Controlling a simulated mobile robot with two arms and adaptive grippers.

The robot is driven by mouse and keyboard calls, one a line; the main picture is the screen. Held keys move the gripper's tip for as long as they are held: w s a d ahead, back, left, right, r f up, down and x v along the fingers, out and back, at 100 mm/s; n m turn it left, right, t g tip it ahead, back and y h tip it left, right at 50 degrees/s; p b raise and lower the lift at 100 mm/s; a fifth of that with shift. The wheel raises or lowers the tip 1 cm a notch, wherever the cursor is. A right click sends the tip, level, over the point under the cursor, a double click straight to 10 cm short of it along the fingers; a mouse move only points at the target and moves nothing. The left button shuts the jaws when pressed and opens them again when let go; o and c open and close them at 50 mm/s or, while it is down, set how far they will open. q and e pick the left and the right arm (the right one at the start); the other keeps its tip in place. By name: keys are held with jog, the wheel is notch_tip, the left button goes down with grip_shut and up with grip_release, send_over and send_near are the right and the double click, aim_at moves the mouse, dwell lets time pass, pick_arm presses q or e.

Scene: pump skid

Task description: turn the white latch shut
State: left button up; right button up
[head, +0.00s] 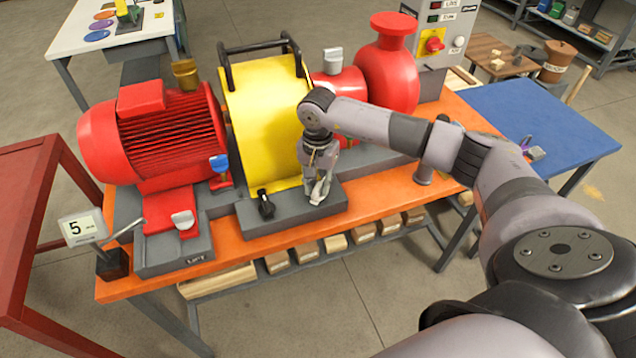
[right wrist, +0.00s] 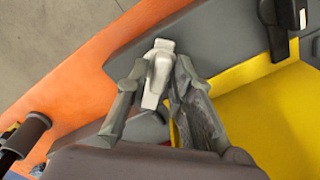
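The white latch (head: 319,189) is on the small grey block (head: 290,213) at the front foot of the yellow guard (head: 262,120). My right gripper (head: 322,176) reaches down onto the latch from above. In the right wrist view, the white latch (right wrist: 158,72) stands between the two fingertips of the right gripper (right wrist: 160,74), which close in on both sides with almost no gap. The latch's lower end is partly hidden by the fingers. My left gripper is not in view.
A black latch (head: 265,204) sits on the same block, to the left. A red motor (head: 160,135) and red pump (head: 388,70) flank the guard. A blue-handled valve (head: 219,164) and white knob (head: 183,220) are left. The orange bench edge (head: 350,213) runs in front.

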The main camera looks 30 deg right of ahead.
grip_shut()
dwell(0.3)
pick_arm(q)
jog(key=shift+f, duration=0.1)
